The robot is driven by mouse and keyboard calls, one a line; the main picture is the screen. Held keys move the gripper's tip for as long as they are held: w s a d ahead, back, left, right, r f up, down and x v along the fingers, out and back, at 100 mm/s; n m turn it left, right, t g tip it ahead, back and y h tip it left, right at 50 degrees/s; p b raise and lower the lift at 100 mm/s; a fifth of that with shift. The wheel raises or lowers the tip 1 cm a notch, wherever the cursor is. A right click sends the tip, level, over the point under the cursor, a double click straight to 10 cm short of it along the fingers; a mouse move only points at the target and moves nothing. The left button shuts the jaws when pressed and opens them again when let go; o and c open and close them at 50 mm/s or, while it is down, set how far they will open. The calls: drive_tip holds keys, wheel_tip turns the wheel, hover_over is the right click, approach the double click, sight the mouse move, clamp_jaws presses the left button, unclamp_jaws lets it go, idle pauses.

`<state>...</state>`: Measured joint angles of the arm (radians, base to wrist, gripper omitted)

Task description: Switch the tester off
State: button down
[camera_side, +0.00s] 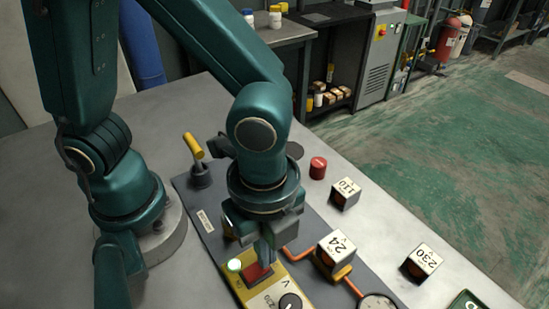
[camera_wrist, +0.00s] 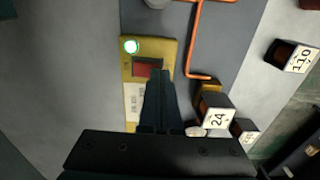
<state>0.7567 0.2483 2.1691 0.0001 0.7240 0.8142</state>
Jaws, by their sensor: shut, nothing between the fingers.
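The yellow tester (camera_side: 236,282) lies on the grey panel at the lower middle of the side view, and it also shows in the wrist view (camera_wrist: 165,50). The fingers hide part of the tester.
Blocks marked 24 (camera_side: 336,247), 110 (camera_side: 345,192) and 230 (camera_side: 422,261) stand to the right. Orange pipe (camera_side: 298,252) runs along the panel (camera_side: 205,222). A yellow-handled lever (camera_side: 194,146) and a red cap (camera_side: 318,167) stand behind.

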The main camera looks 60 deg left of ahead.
drive_tip(key=shift+f, duration=0.2)
drive_tip(key=shift+r, duration=3.05)
drive_tip(key=w+a+r+n+t, duration=0.1)
drive_tip(key=a+r+n+t, duration=0.1)
drive_tip(key=a+n, duration=0.5)
drive_tip(key=w+a+r+n+t, duration=0.1)
drive_tip(key=a+r+n+t, duration=0.2)
drive_tip(key=a+n, duration=0.4)
drive_tip(key=n, duration=0.4)
drive_tip(key=shift+w+a+r+t, duration=0.15)
drive_tip(key=shift+r+t, duration=0.05)
drive_tip(key=shift+t, duration=0.1)
